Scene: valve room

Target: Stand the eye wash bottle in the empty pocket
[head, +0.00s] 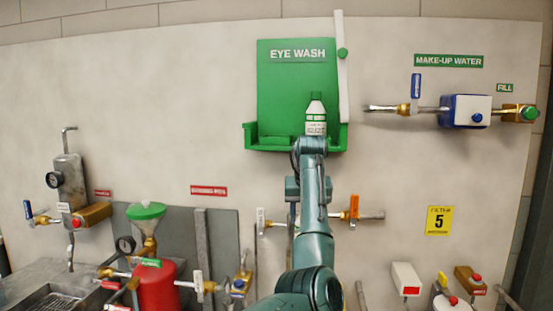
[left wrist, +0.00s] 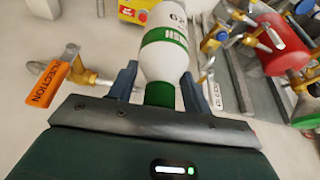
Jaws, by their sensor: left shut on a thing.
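My left gripper (left wrist: 158,76) is shut on the green neck of a white eye wash bottle (left wrist: 165,57) with a green band. The bottle's body extends away from the fingers. In the head view my arm covers this bottle and most of the gripper. The green eye wash holder (head: 297,82) is on the wall. Another white bottle (head: 316,127) with a green band stands upright in its right part, its base partly hidden by my arm. The holder's left pocket (head: 272,141) looks empty. My right gripper is not in view.
A pale upright bar (head: 342,70) runs along the holder's right edge. An orange valve handle (head: 354,207), also in the left wrist view (left wrist: 50,83), and a white handle (head: 260,221) flank my arm. Bare wall lies left of the holder.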

